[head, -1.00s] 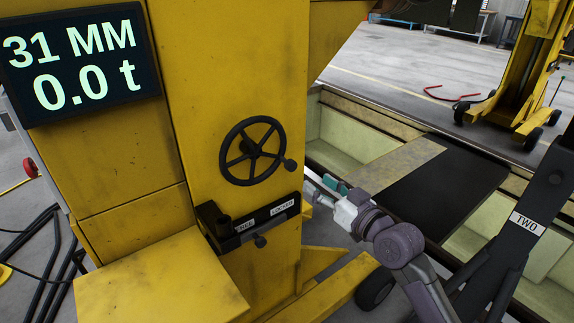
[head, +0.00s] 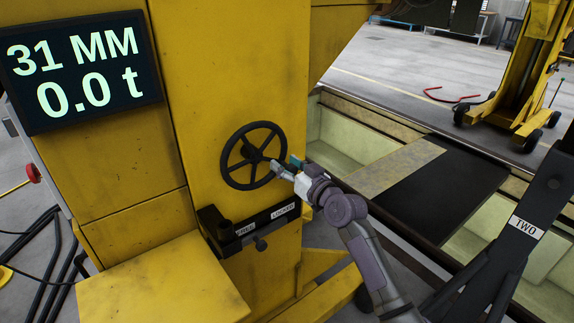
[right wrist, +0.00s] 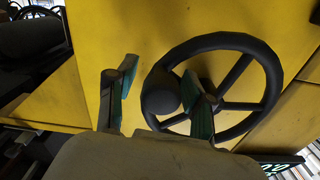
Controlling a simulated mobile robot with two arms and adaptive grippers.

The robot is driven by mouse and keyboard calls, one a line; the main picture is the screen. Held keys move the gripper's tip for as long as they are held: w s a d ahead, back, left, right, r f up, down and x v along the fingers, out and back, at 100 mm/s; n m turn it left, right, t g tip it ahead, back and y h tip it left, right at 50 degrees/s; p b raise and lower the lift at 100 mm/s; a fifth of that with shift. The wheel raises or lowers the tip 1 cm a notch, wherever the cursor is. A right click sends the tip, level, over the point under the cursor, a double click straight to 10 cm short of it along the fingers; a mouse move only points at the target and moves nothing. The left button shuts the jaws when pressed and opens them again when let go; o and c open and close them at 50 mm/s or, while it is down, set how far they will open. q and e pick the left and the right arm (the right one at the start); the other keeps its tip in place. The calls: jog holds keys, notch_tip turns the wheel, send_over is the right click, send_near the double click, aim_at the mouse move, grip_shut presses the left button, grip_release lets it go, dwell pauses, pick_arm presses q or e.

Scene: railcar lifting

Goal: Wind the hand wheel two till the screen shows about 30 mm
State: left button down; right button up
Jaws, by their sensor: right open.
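The screen (head: 82,70) reads 31 MM and 0.0 t. The black spoked hand wheel (head: 254,155) is on the yellow column's face. It also fills the right of the right wrist view (right wrist: 238,103). My right gripper (head: 281,168) is at the wheel's right side, by its crank knob. In the right wrist view, my right gripper (right wrist: 160,88) is open, with the dark round knob (right wrist: 160,94) showing between its two fingers. I cannot tell whether either finger touches it. A TWO label (head: 526,227) is on a black post at right. My left gripper is out of view.
Below the wheel is a black bracket (head: 250,229) with a small knob and a label reading LOCKED. A yellow ledge (head: 165,280) juts out at lower left. A pit with a dark cover (head: 445,190) lies right of the column.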

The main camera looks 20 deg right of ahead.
jog(key=shift+s, duration=0.1)
grip_shut()
jog(key=shift+d+n, duration=0.1)
jog(key=shift+n, duration=0.2)
